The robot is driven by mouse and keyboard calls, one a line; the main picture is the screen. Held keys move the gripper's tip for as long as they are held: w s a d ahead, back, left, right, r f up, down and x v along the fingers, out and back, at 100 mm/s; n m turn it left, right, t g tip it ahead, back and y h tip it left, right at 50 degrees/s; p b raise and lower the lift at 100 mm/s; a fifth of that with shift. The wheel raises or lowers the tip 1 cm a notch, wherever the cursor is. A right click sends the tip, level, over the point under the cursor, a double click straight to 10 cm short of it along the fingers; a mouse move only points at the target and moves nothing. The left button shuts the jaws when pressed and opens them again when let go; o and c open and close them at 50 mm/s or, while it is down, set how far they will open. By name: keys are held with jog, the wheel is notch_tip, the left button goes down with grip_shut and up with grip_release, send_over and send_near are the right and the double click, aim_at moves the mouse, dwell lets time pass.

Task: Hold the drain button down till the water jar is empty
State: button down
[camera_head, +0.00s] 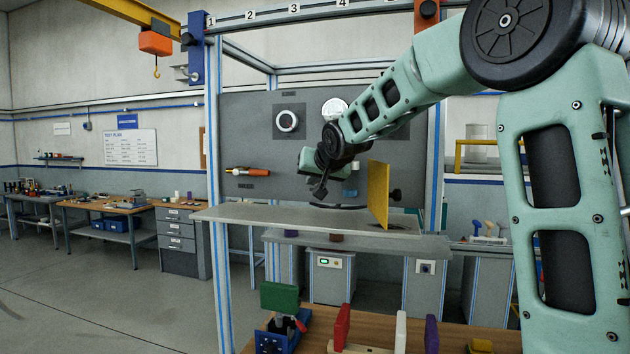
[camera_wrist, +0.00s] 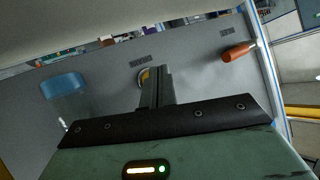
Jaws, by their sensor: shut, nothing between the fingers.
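The water jar (camera_head: 350,189) is clear with blue water in its lower part; it shows on the grey panel just right of my wrist. In the wrist view, which looks upside down, the jar (camera_wrist: 64,86) is at the left. My gripper (camera_wrist: 158,72) is shut and empty, its fingers pointing at the panel. In the head view my gripper (camera_head: 320,190) is in front of the panel. A round fitting with yellow on it (camera_wrist: 144,76), perhaps the drain button, shows partly behind the fingertips. I cannot tell whether the fingers touch or press it.
An orange-handled lever (camera_head: 250,171) sits left on the panel; it also shows in the wrist view (camera_wrist: 238,51). A grey shelf (camera_head: 300,218) runs below my gripper. A yellow upright plate (camera_head: 378,195) stands on it to the right. Round dials (camera_head: 287,121) are above.

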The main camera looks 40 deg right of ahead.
jog(key=shift+w+d, duration=0.1)
dwell(0.3)
jog(key=shift+w+d+p, duration=0.15)
jog(key=shift+d+p, duration=0.05)
jog(key=shift+p, duration=0.35)
